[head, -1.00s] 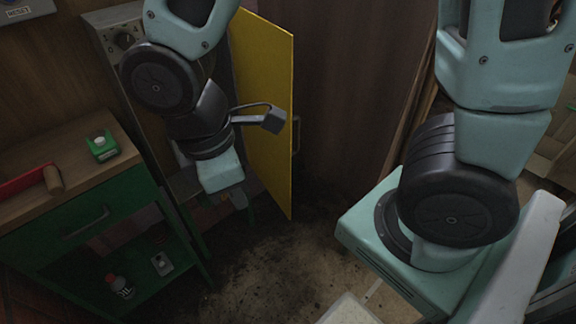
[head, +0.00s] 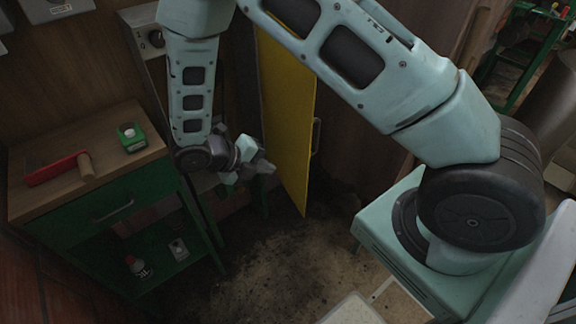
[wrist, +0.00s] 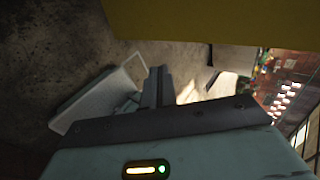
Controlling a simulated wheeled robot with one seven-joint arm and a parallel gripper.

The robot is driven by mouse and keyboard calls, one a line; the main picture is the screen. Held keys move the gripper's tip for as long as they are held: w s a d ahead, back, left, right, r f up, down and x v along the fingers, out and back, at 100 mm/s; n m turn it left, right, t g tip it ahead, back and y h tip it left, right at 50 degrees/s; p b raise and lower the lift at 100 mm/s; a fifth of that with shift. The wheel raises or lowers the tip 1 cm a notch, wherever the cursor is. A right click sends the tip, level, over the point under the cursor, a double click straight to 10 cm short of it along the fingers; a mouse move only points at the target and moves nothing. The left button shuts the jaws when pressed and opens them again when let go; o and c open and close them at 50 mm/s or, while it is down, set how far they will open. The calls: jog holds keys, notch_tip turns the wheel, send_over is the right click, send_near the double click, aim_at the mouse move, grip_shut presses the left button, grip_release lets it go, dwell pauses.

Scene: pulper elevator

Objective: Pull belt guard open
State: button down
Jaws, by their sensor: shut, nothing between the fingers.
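The belt guard (head: 287,115) is a yellow upright panel standing out from the machine in the head view, with its broad face toward me. Its grey handle (head: 316,136) is on the right edge. The guard also shows as a yellow band across the top of the wrist view (wrist: 200,18). My gripper (head: 268,167) is just left of the guard's lower part, on the side away from the handle, and is shut and empty. I cannot tell whether it touches the panel. In the wrist view the dark fingers (wrist: 156,86) are together below the yellow band.
A green workbench (head: 85,185) with a wooden top stands at left, holding a red-bladed tool (head: 55,168) and a green box (head: 131,136). A grey control box (head: 150,40) is behind my arm. The stained floor (head: 270,265) in front is clear.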

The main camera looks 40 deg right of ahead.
aim_at(307, 170)
jog(key=x, duration=0.3)
jog(key=r+p+x, duration=0.1)
jog(key=x, duration=0.3)
jog(key=d+p+x, duration=0.1)
jog(key=x, duration=0.3)
jog(key=shift+s+d+r, duration=0.15)
jog(key=shift+s+d, duration=0.1)
jog(key=shift+d, duration=0.65)
